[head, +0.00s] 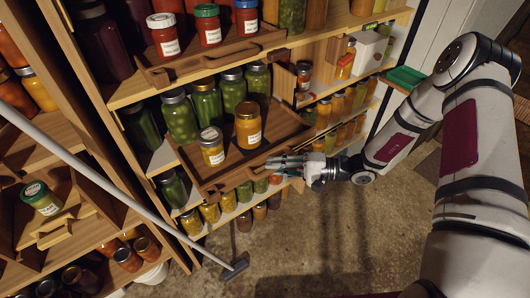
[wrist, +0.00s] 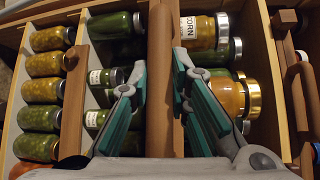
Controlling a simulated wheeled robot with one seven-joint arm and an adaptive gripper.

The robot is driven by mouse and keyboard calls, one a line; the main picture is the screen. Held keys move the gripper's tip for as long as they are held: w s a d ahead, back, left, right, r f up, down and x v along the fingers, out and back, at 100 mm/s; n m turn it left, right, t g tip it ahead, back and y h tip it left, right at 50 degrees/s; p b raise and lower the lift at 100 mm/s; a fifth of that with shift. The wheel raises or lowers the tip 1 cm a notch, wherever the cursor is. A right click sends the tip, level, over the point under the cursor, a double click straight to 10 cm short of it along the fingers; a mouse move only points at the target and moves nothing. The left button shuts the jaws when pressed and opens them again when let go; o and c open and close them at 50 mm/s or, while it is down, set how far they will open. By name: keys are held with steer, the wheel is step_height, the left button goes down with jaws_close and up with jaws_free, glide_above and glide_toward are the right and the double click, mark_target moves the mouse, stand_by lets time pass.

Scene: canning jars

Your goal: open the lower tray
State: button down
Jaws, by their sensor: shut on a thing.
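The lower tray (head: 273,143) is a brown wooden tray in the shelf, and it sticks out in front of it. A yellow jar (head: 212,147) and an orange-yellow jar (head: 248,125) stand on it, with several green jars behind. My gripper (head: 283,165) is at the tray's front edge. In the wrist view my gripper (wrist: 155,78) has its teal fingers on either side of the tray's wooden front bar (wrist: 160,45), shut on it. The exact contact is partly hidden by the fingers.
Shelves below hold several small jars (head: 210,212). A pale pole (head: 110,185) slants across the left, ending in a dark head (head: 235,269) on the floor. Open floor (head: 320,235) lies in front.

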steer(key=shift+s+d+p, duration=0.45)
steer(key=shift+s+d, duration=0.35)
steer(key=shift+s, duration=0.35)
steer(key=c, duration=1.5)
jaws_free()
steer(key=v, duration=1.2)
